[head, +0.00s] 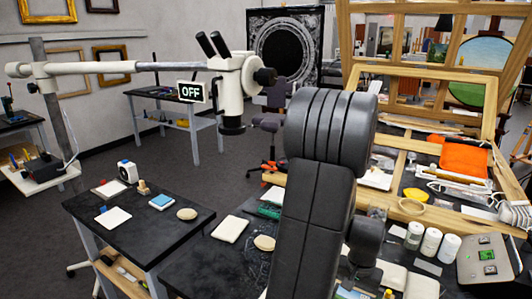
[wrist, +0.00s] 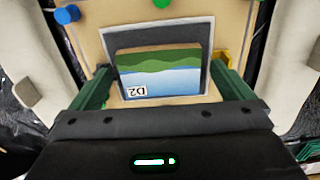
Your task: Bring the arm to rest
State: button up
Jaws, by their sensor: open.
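In the wrist view my gripper (wrist: 160,68) is open, with its two green fingers spread wide apart. A painted fragment (wrist: 158,72) marked D2, green above and pale blue below, shows between and beyond the fingers. It lies on a dark grey panel with a pale rim (wrist: 196,92), on a tan board (wrist: 90,28). Neither finger is seen to touch the fragment. In the head view my dark arm rises through the middle, and my gripper cannot be made out there.
A black side table (head: 140,228) holds small items. White jars (head: 432,243), an orange cloth (head: 464,156) and a control box (head: 487,258) crowd the right. Pale padded bars (wrist: 290,62) flank the board.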

jog(key=shift+r, duration=0.75)
jog(key=shift+s, duration=0.1)
